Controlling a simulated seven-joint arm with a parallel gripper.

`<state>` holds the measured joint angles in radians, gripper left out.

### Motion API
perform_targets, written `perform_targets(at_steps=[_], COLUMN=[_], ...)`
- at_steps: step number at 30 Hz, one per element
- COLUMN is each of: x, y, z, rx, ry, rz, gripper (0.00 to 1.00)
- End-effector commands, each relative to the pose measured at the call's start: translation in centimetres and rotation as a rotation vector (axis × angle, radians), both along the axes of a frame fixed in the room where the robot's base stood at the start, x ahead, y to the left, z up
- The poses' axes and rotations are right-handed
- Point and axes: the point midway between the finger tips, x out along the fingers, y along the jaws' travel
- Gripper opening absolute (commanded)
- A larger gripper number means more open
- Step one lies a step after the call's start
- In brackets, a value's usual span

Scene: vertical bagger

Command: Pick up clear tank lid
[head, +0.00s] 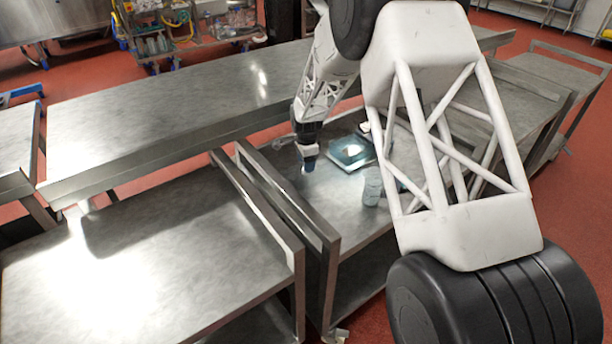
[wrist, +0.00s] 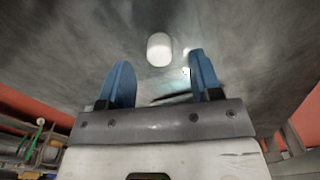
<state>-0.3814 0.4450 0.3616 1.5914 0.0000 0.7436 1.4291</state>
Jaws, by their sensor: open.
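My gripper (head: 307,163) is low over the metal cart top, with its fingers pointing down. In the wrist view my gripper (wrist: 160,76) has two blue fingers spread apart with nothing held between them. A small pale rounded piece (wrist: 159,49) shows beyond the fingertips, roughly centred between them; it may be the clear tank lid, but I cannot be sure. A clear bluish square item (head: 351,152) lies on the cart top right of my gripper in the head view. A clear cylindrical container (head: 373,187) stands nearer the camera.
The cart top (head: 335,205) has a raised metal rail (head: 285,200) on its left. Another metal cart (head: 150,250) stands left of it, and a long steel table (head: 180,95) runs behind. My arm hides part of the cart's right side.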

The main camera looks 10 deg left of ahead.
Motion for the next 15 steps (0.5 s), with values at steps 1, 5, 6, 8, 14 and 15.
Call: perform_targets(at_steps=[1, 5, 6, 8, 14, 15], x=[-0.1, -0.1, -0.1, -0.1, -0.1, -0.1], y=[0.1, 0.1, 0.1, 0.1, 0.1, 0.1], z=[-0.7, -2.1, -2.5, -2.9, -3.2, -3.2], rx=[-0.001, 0.000, 0.000, 0.000, 0.000, 0.000], ry=[0.002, 0.001, 0.001, 0.001, 0.000, 0.000], rz=[0.000, 0.000, 0.000, 0.000, 0.000, 0.000], gripper=[0.58, 0.58, 0.58, 0.58, 0.58, 0.58])
